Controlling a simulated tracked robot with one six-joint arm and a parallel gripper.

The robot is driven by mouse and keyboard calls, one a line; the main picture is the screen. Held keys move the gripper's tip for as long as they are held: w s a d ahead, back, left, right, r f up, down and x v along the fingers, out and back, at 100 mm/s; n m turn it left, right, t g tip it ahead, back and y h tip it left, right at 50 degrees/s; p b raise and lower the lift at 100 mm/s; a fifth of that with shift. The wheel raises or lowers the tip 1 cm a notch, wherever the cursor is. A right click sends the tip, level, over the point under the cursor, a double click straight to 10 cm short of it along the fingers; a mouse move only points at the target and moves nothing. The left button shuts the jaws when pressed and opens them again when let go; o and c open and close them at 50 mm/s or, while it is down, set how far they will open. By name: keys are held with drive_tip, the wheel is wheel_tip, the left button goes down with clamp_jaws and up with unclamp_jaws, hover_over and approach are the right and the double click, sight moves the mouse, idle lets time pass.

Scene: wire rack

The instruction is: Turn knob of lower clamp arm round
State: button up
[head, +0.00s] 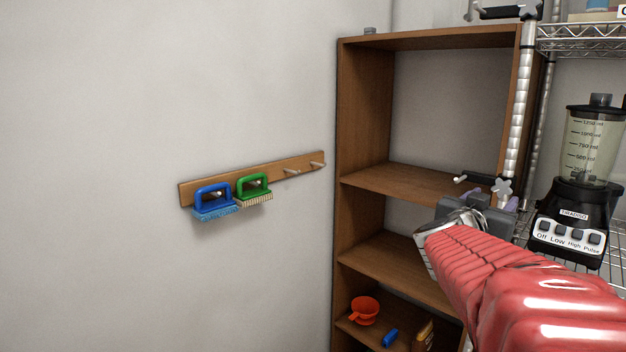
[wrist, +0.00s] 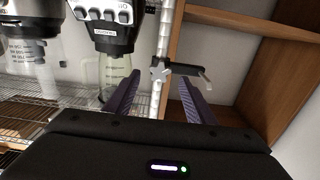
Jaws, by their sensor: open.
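The lower clamp arm (head: 474,180) is a dark bar on the chrome rack post, with a grey lobed knob (head: 502,187) at the post. In the wrist view the clamp arm (wrist: 188,69) reaches right from the post, and its knob (wrist: 158,73) shows in the gap between my fingertips. My gripper (wrist: 159,76) is open and empty, its two purple fingers on either side of the knob. In the head view my gripper (head: 490,206) is just below the clamp, partly hidden by my red arm. Whether the fingers touch the knob I cannot tell.
A blender (head: 577,200) stands on the wire rack right of the post. A wooden shelf unit (head: 388,178) stands left of it. An upper clamp arm (head: 503,13) is higher on the post. Blue and green brushes (head: 232,195) hang on the wall.

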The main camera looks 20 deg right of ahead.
sight(501, 192)
drive_tip(key=shift+x, duration=3.2)
